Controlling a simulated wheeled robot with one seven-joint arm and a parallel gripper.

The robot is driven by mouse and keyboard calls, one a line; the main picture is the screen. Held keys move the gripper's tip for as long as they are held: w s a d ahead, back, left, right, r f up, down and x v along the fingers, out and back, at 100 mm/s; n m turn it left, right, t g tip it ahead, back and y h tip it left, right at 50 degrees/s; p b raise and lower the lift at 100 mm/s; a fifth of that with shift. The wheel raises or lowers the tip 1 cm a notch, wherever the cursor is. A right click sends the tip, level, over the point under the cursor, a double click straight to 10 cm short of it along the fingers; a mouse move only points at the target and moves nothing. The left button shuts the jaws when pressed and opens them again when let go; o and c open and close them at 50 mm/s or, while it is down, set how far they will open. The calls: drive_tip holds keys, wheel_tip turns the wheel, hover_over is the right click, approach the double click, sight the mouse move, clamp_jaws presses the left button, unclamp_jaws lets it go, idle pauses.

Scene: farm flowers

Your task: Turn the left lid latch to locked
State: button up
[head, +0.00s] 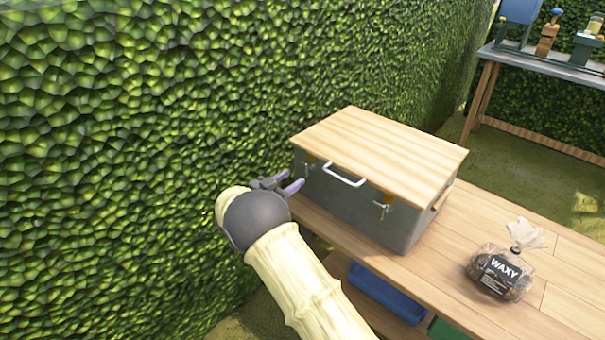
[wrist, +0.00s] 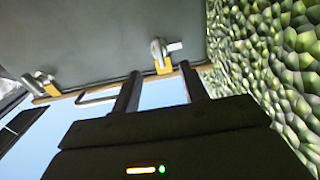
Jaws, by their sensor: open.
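The grey box (head: 350,204) has a wooden lid (head: 380,143) and two latches on its front. The left latch (head: 310,159) is small in the head view and its pose cannot be told there. In the wrist view the left latch (wrist: 160,55) shows a metal lever and a yellow-orange plate, just beyond my fingertips. The right latch (head: 383,209) also shows at the left of the wrist view (wrist: 38,84). My gripper (head: 293,179) is open and empty, in front of the box's left end, its two fingers (wrist: 159,79) on either side of the latch's line and apart from it.
A pale handle (head: 344,176) sticks out of the box front between the latches. The box stands on a wooden bench (head: 480,222) with a bag labelled WAXY (head: 498,275) to its right. A hedge (head: 130,130) rises close on the left. A blue bin (head: 388,293) sits below.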

sight(305, 170)
drive_tip(key=x, duration=0.5)
drive_tip(key=shift+w+d, duration=0.2)
drive_tip(key=shift+w, duration=0.1)
drive_tip(key=shift+b, duration=0.3)
drive_tip(key=c, duration=0.9)
